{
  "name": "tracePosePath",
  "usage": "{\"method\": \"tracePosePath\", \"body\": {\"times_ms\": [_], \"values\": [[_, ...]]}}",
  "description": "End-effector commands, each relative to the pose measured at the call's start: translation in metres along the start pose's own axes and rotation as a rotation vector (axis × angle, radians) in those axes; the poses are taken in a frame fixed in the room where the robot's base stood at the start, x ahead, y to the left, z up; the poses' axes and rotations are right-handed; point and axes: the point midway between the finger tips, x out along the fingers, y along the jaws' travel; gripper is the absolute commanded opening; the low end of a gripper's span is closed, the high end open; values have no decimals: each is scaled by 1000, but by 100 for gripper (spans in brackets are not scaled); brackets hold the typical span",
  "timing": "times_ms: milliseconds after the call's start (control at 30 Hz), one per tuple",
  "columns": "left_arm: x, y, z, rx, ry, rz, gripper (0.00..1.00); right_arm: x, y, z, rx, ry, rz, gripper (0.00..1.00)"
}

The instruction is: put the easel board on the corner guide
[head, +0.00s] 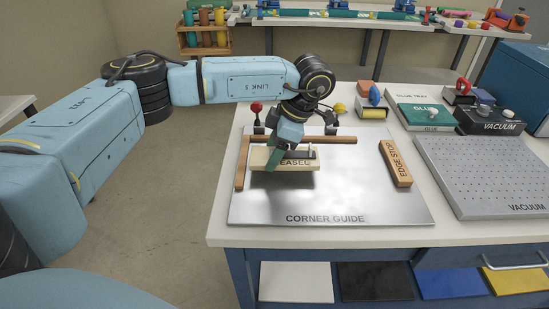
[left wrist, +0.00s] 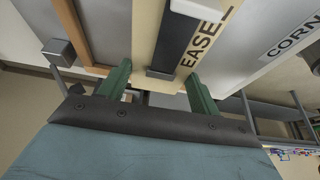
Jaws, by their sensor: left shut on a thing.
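The easel board (head: 265,162), a pale board marked EASEL with a dark strip and small upright parts on top, is over the corner guide (head: 330,205). The guide is a shiny metal plate with a brown wooden L-shaped rail along its left and back. My left gripper (head: 277,157) reaches down from behind and is shut on the board. In the left wrist view the board (left wrist: 147,35) is between the green fingers of my left gripper (left wrist: 160,88). The board lies inside the rail's corner; whether it touches the plate or rails I cannot tell. My right gripper is out of view.
A wooden edge stop (head: 395,163) lies on the plate's right side. Right of the plate are the perforated vacuum bed (head: 480,170), a green glue box (head: 425,117) and the black vacuum box (head: 490,121). Red and yellow knobs stand behind the plate. The plate's front is clear.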

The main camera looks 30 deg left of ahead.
Motion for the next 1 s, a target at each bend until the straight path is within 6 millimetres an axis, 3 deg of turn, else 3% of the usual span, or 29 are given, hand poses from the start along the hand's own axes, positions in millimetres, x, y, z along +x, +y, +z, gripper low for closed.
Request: {"method": "tracePosePath", "body": {"times_ms": [167, 533, 567, 700, 1000], "values": [[23, 0, 10, 1, 0, -2, 39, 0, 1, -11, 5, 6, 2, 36], [26, 0, 11, 0, 0, -1, 39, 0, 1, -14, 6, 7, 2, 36], [26, 0, 10, 0, 0, -1, 67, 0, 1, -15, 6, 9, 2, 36], [25, 0, 10, 0, 0, -1, 85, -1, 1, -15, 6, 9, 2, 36], [24, 0, 10, 0, 0, -1, 85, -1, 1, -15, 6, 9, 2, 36]]}}
